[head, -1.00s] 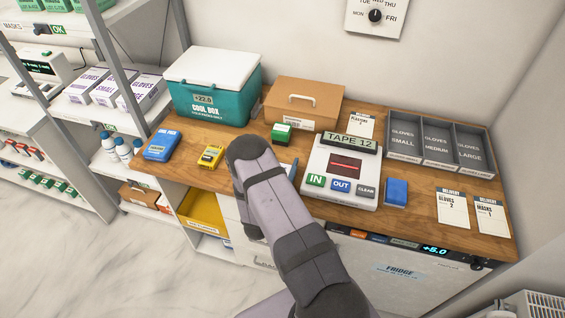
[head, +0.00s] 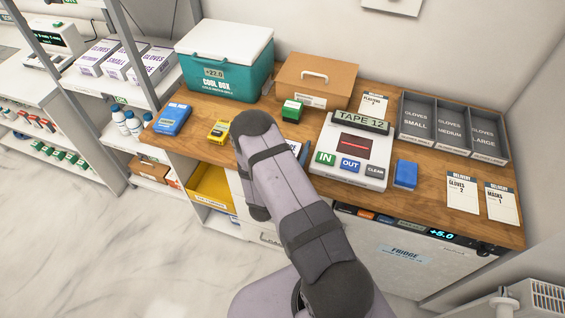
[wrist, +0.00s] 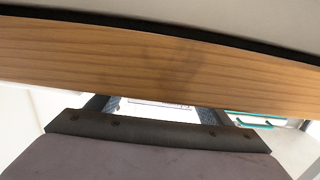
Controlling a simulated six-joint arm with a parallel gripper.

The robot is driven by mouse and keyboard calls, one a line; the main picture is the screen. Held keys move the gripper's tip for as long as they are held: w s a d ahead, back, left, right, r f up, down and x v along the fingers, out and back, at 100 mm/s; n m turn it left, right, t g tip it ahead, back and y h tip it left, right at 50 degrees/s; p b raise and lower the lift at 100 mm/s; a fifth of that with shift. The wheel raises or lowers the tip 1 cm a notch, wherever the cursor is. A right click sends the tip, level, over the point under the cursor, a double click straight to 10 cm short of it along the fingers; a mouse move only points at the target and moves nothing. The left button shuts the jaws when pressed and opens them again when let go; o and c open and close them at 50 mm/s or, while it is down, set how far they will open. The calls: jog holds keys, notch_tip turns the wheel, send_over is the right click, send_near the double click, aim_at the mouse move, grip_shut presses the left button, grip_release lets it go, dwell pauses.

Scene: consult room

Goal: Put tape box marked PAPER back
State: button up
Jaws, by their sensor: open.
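No lettering reading PAPER is legible. A small green box with a white label (head: 292,111) stands on the wooden counter (head: 205,112), in front of the brown case; its label is too small to read. Small red-and-white and green-and-white boxes (head: 62,155) stand on the low shelves at the left; I cannot tell their markings. In the head view my arm hides my gripper. In the wrist view my gripper (wrist: 152,106) shows at the bottom, its fingers apart and nothing seen held, below a wooden edge (wrist: 160,68).
A scanner reading TAPE 12 (head: 352,150) stands mid-counter, a blue block (head: 405,174) at its right. Cool box (head: 223,75), brown case (head: 316,82) and grey glove trays (head: 452,133) line the back. A yellow device (head: 218,131) and blue pack (head: 172,119) sit left. A yellow bin (head: 211,186) is below.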

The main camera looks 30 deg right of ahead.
jog(key=b+v, duration=0.2)
jog(key=v, duration=0.6)
jog(key=shift+s+a+b, duration=0.15)
jog(key=shift+a+b, duration=0.15)
jog(key=shift+s+a+r, duration=0.1)
jog(key=shift+s+a, duration=0.3)
jog(key=shift+s, duration=0.15)
